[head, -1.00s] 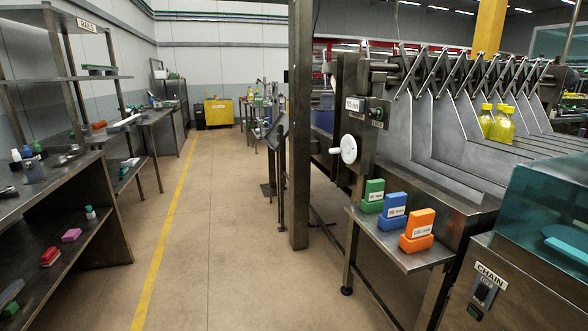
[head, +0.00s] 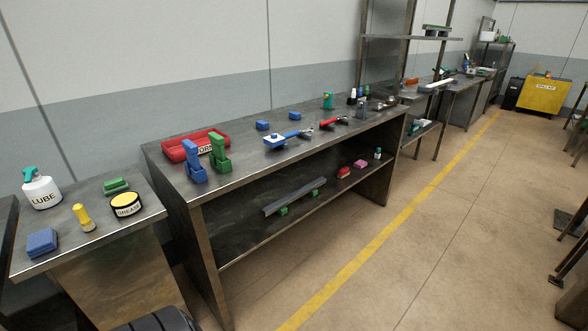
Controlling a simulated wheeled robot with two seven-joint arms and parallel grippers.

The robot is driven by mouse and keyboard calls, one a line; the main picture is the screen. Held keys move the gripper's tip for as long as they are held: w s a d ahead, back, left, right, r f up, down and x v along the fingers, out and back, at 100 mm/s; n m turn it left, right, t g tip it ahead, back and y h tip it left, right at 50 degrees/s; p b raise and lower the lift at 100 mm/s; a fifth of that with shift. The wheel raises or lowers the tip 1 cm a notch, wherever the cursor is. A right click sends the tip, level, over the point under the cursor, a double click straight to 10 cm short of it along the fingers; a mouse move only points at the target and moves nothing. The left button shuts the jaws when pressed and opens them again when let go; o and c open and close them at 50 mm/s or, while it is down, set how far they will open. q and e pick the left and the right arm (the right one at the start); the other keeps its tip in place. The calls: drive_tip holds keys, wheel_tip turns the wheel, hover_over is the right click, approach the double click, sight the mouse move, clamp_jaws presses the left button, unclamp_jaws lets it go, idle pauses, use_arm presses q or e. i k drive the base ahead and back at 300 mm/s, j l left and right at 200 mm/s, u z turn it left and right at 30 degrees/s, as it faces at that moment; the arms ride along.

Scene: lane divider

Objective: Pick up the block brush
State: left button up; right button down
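I cannot tell for sure which thing is the block brush. A red block-shaped item (head: 344,172) with a pale lower edge lies on the lower shelf of the long bench, and a pink block (head: 360,163) lies right of it. A green block-shaped item (head: 116,186) lies on the small table at the left, and a blue block (head: 42,242) lies near that table's front edge. Neither of my grippers is in view.
The long steel bench (head: 260,127) holds a red tray (head: 180,152), green and blue upright pieces and tools. A LUBE bottle (head: 41,189), yellow-handled tool (head: 83,217) and GREASE tin (head: 126,206) stand on the small table. Floor beside the yellow line (head: 400,221) is clear.

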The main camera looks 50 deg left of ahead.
sight(344, 172)
drive_tip(key=u, duration=1.1)
drive_tip(key=z, duration=2.95)
drive_tip(key=u, duration=2.95)
drive_tip(key=i+l, duration=0.2)
drive_tip(key=i, duration=0.2)
drive_tip(key=i+l, duration=0.25)
drive_tip(key=i, duration=0.15)
